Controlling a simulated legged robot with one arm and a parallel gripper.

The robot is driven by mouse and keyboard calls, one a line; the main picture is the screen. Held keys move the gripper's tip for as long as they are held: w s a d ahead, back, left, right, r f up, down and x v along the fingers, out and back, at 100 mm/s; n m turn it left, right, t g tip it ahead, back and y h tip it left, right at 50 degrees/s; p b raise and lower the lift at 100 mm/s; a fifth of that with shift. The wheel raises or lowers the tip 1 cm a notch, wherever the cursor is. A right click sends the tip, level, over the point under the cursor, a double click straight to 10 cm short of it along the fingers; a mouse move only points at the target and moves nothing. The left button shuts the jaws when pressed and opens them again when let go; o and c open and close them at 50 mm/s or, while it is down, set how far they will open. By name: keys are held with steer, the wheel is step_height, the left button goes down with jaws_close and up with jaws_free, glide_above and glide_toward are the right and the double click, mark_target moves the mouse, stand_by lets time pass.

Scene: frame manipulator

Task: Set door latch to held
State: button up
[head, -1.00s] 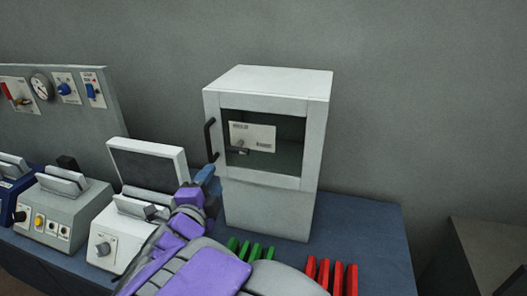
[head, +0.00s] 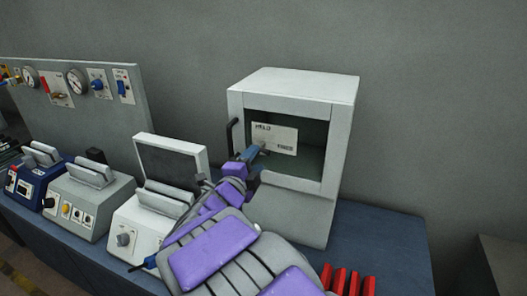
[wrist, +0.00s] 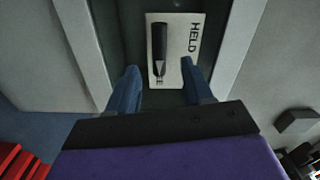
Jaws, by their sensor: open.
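A white cabinet (head: 292,90) with a framed, dark-windowed door stands on the bench. A white plate (head: 278,139) sits in the window; it also shows in the wrist view (wrist: 190,20), where it reads HELD. The door latch (wrist: 159,42), a dark handle with a pale tapered end, lies over this plate. My gripper (wrist: 160,70) is open, with one blue finger on each side of the latch's tapered end. I cannot tell whether they touch. In the head view my gripper (head: 256,153) is in front of the window's lower left and hides the latch.
A black door handle (head: 231,136) sticks out left of the window. White, grey and blue bench devices (head: 90,204) stand to the left, below a grey panel (head: 95,105) with gauges and switches. Red blocks (head: 347,281) stand on the bench in front.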

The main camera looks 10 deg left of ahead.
mark_target(260, 153)
steer(key=w, duration=0.1)
steer(key=w+a, duration=0.1)
steer(key=w, duration=0.1)
steer(key=w+a, duration=0.1)
steer(key=w, duration=0.1)
steer(key=shift+w+a+f, duration=0.2)
steer(key=shift+f, duration=0.15)
steer(key=d, duration=0.2)
steer(key=w+d, duration=0.1)
steer(key=shift+d+r, duration=0.1)
steer(key=shift+r, duration=0.25)
steer(key=a, duration=0.2)
steer(key=shift+a+f, duration=0.25)
steer(key=shift+a, duration=0.1)
steer(key=c, duration=0.5)
steer(key=shift+d, duration=0.45)
jaws_close()
steer(key=shift+d, duration=0.15)
